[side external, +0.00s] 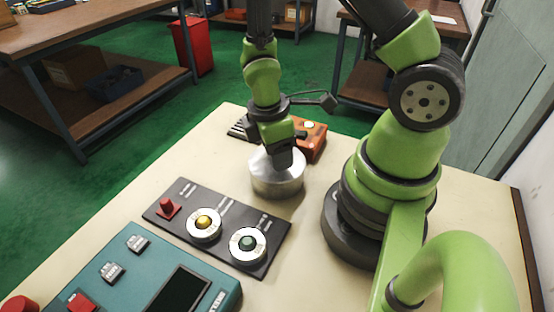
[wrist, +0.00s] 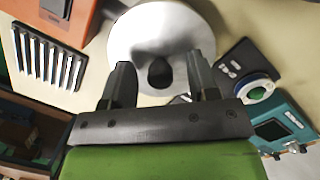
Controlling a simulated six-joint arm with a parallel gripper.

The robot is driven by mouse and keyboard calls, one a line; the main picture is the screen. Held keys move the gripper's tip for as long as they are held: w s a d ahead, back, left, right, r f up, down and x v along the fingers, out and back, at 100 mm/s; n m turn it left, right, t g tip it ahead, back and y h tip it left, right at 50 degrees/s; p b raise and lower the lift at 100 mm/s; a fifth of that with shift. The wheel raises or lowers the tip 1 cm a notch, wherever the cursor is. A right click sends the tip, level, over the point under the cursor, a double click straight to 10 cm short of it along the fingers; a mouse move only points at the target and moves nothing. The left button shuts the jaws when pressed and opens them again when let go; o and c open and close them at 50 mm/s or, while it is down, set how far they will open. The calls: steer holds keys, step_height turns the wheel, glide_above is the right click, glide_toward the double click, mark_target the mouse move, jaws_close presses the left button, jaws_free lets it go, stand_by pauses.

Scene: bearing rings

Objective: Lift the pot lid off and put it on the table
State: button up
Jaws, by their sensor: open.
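The pot (side external: 279,187) is a pale metal cylinder standing on the table (side external: 320,168). Its lid (side external: 262,160) is on top, and in the wrist view the lid (wrist: 184,28) is a light disc with a dark round knob (wrist: 160,73). My gripper (side external: 282,158) points down over the lid. In the wrist view my gripper (wrist: 160,72) is open, with one finger on each side of the knob. The side view hides the knob behind the fingers, so I cannot tell whether they touch the lid.
A dark panel (side external: 172,221) with a red button and two ringed knobs lies in front of the pot. A teal control box (side external: 144,270) is nearer the camera. An orange box (side external: 314,140) and a slotted rack (wrist: 52,58) stand behind.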

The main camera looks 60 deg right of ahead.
jaws_close()
steer(key=shift+r, duration=0.2)
step_height(320, 180, up, 9)
steer(key=shift+w, duration=0.15)
steer(key=shift+w+f, duration=1.8)
steer(key=shift+w, duration=0.5)
steer(key=shift+w+f, duration=1.8)
steer(key=shift+w, duration=0.55)
steer(key=shift+w+f, duration=1.8)
steer(key=shift+w, duration=0.5)
